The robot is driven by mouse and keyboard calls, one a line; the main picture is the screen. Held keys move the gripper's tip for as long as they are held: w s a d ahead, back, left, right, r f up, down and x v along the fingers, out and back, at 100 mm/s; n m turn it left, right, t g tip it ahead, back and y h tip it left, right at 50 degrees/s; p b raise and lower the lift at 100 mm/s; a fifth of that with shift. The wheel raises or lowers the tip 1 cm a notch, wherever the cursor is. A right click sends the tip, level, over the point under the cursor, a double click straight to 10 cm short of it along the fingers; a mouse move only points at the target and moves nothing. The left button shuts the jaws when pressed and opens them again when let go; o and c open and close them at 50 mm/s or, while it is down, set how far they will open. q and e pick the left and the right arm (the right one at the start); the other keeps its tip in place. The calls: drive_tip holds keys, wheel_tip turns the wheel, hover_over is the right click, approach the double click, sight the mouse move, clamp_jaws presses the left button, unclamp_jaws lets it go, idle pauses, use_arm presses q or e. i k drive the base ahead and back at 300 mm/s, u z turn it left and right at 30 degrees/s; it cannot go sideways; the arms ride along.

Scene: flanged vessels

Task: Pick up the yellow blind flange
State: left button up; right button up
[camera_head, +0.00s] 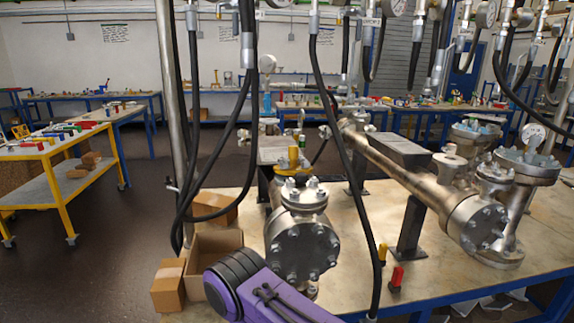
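The yellow blind flange (291,168) appears as a yellow, disc-like piece with an upright yellow-brown knob, on top of the near flanged vessel (303,240). Metal bolts stand around it and partly hide it. The vessel stands at the front of the workbench, its bolted round end plate facing me. No gripper fingers show. A purple and black link of my arm is at the bottom, left of and in front of the vessel.
A yellow cart (62,190) stands far left.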

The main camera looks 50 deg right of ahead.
sight(292, 149)
drive_tip(key=z, duration=1.85)
